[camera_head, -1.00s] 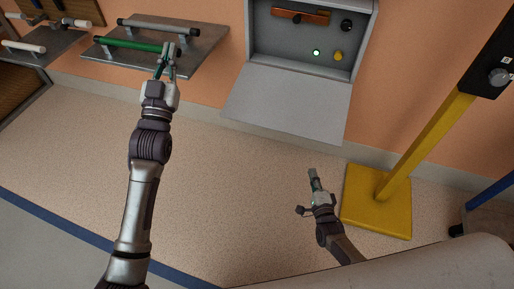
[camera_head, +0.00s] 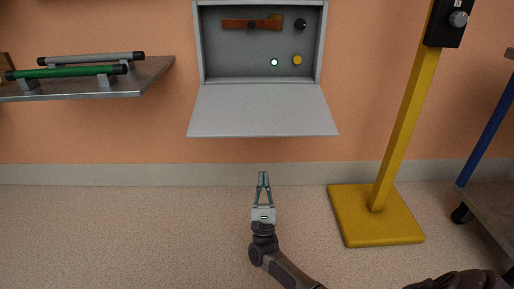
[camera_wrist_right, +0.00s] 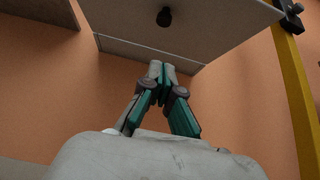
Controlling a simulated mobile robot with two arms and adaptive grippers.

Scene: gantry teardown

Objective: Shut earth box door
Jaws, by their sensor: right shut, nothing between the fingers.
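The earth box (camera_head: 201,45) is a grey box on the orange wall. Its door (camera_head: 262,112) is hinged at the bottom edge and hangs open, folded down and outward. Inside are a reddish-brown bar (camera_head: 250,24), a black knob (camera_head: 301,24), a lit green lamp (camera_head: 274,62) and a yellow button (camera_head: 297,60). My right gripper (camera_head: 263,175) is shut and empty, below the door's front edge in the head view. In the right wrist view the gripper (camera_wrist_right: 160,68) points up toward the door's underside (camera_wrist_right: 195,30), which has a dark round knob (camera_wrist_right: 164,17). My left gripper is out of view.
A yellow post on a square yellow base (camera_head: 400,225) stands to the right, with a black control box (camera_head: 447,22) on top. A metal shelf (camera_head: 150,75) with a green bar (camera_head: 65,72) and a grey bar (camera_head: 90,58) is at left. The floor between is clear.

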